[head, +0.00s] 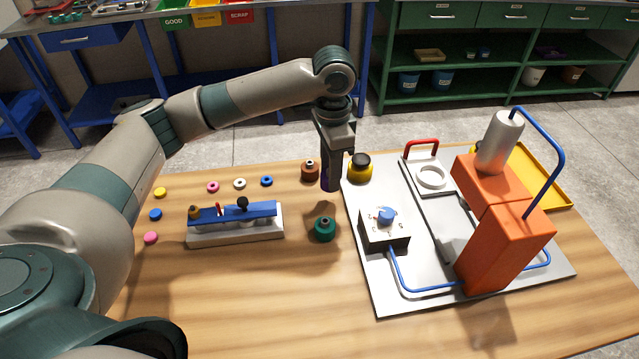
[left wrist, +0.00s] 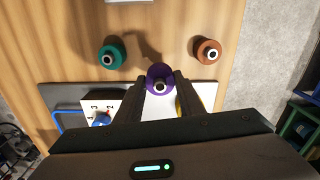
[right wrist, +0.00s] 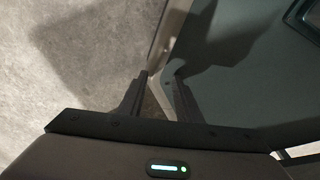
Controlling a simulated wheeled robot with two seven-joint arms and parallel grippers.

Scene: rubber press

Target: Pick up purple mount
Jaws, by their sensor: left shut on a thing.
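The purple mount (left wrist: 160,77) is a round flanged piece with a pale-ringed dark hole in its top, seen between the fingers in the left wrist view. In the head view only a sliver of the purple mount (head: 324,181) shows beside the fingers. My left gripper (head: 330,184) points down and is shut on it, near the left edge of the press plate. I cannot tell whether the mount touches the table. My right gripper (right wrist: 158,76) shows only in the right wrist view, with an empty gap between its fingers, over grey floor and a dark surface.
A green mount (head: 325,229), an orange-brown mount (head: 310,170) and a yellow mount (head: 360,168) stand close around my left gripper. The grey press plate (head: 385,286) carries a dial box (head: 384,236) and the orange press (head: 505,250). A blue-topped fixture (head: 235,236) and several coloured rings lie left.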

